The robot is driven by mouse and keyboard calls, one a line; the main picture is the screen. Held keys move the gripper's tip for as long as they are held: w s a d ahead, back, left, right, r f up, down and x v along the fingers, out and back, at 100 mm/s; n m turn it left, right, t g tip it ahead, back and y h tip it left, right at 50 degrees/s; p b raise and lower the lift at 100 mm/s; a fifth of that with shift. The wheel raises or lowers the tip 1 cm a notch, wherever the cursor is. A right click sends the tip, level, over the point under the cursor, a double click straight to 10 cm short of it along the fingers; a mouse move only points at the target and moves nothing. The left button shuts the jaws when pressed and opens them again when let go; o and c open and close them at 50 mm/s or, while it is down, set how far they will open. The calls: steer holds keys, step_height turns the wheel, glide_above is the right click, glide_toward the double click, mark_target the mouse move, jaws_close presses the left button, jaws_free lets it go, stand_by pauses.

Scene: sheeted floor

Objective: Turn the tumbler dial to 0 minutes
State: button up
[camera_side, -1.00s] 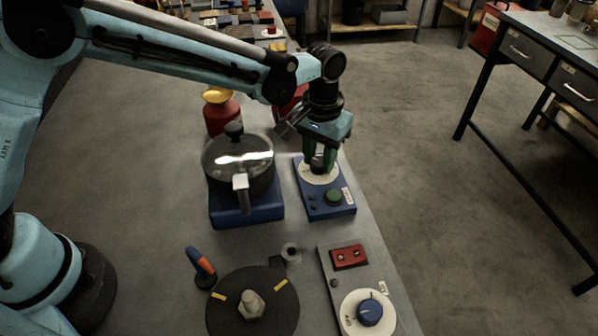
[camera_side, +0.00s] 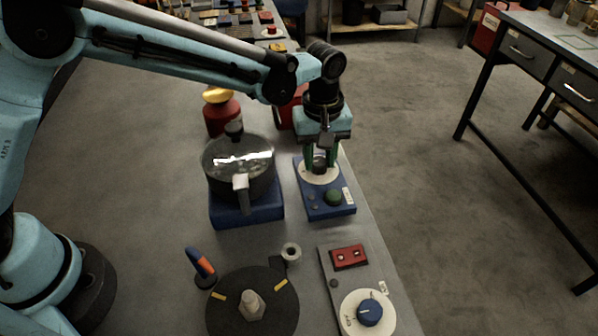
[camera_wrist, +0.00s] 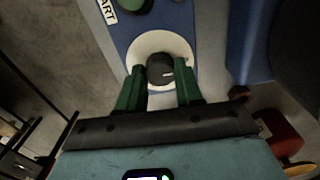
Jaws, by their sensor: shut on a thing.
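The tumbler dial is a dark round knob (camera_wrist: 159,70) on a white disc (camera_wrist: 138,48), set in a blue panel (camera_side: 327,205) with a green button (camera_side: 333,197). In the side view the knob (camera_side: 319,166) shows between my fingers. My gripper (camera_wrist: 160,75) points down at the dial, its two green fingers on either side of the knob and shut on it. A pale pointer line on the knob points right in the wrist view. The markings on the disc are too small to read.
A dark lidded pot (camera_side: 238,180) on a blue base stands just left of the panel. A red container with a yellow top (camera_side: 221,112) stands behind it. A grey panel with a blue knob (camera_side: 369,312) and a black disc (camera_side: 230,312) lie in front.

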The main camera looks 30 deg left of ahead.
mark_target(319, 161)
steer(key=shift+n, duration=0.3)
steer(key=o, duration=1)
steer(key=shift+o, duration=0.2)
step_height(319, 161, up, 12)
steer(key=shift+r, duration=0.1)
